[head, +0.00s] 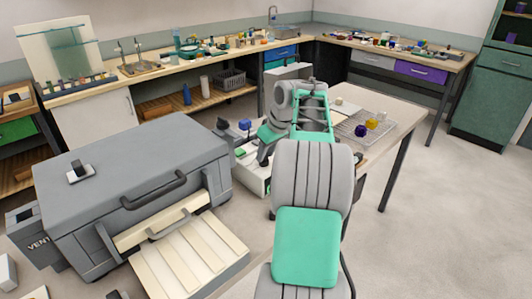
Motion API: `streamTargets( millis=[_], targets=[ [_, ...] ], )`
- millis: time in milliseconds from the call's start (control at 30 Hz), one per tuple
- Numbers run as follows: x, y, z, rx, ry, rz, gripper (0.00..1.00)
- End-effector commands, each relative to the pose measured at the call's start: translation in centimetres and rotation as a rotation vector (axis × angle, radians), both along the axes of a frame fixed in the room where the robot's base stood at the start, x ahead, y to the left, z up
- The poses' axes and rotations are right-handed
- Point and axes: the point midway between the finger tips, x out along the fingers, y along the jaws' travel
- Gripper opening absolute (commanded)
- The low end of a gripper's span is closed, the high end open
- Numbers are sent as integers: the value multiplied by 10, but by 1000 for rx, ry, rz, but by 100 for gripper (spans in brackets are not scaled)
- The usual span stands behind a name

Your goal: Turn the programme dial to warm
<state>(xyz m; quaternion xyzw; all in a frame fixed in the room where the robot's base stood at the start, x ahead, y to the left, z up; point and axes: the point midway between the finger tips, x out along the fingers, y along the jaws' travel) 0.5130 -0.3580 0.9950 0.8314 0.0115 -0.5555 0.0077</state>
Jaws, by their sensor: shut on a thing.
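A low white appliance (255,180) with green parts stands on the near left end of the bench, right of the big grey unit. My gripper (262,160) is small and dark in the head view, at the top of this appliance below my green wrist. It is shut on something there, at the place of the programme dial. The dial itself is hidden by the fingers, and its marks and pointer cannot be read.
The large grey lidded unit (130,170), with a handle and a cream ribbed tray (190,255), fills the left front. A blue item (244,125) stands close behind my gripper. Open floor lies right.

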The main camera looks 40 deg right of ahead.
Motion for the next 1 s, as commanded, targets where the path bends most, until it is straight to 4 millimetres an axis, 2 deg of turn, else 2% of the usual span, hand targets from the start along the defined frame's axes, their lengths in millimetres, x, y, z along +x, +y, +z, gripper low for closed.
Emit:
streamTargets(
  millis=[367,1000],
  targets=[
    [0,1,-2,-1,0,-109,0],
    [2,7,0,0,0,-611,0]
  ],
)
